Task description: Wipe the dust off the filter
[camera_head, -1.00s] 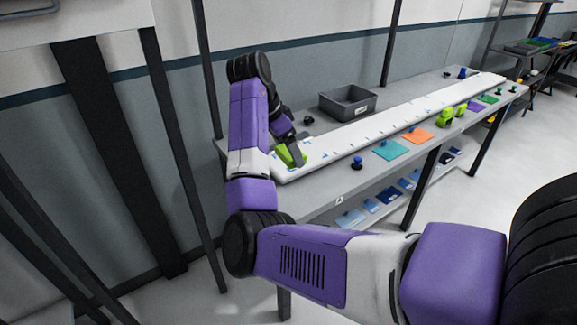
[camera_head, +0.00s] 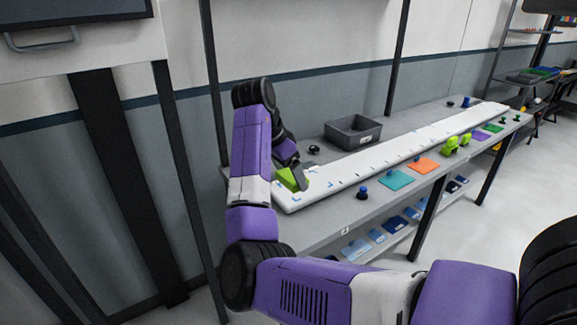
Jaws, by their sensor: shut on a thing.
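A long white panel (camera_head: 372,163) with small blue marks along it lies on the grey table; I cannot tell whether it is the filter, and no dust shows clearly. My gripper (camera_head: 299,178) is at the near left end of the panel. It is shut on a bright green block-like tool (camera_head: 288,180), low over the panel or touching it; I cannot tell which. The fingers partly hide the tool.
A grey bin (camera_head: 353,131) stands behind the panel on the table (camera_head: 330,222). Teal (camera_head: 396,180) and orange (camera_head: 424,165) cloths, a blue-knobbed tool (camera_head: 363,193) and green tools (camera_head: 450,145) lie along the front edge. Blue items (camera_head: 355,249) lie on the lower shelf.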

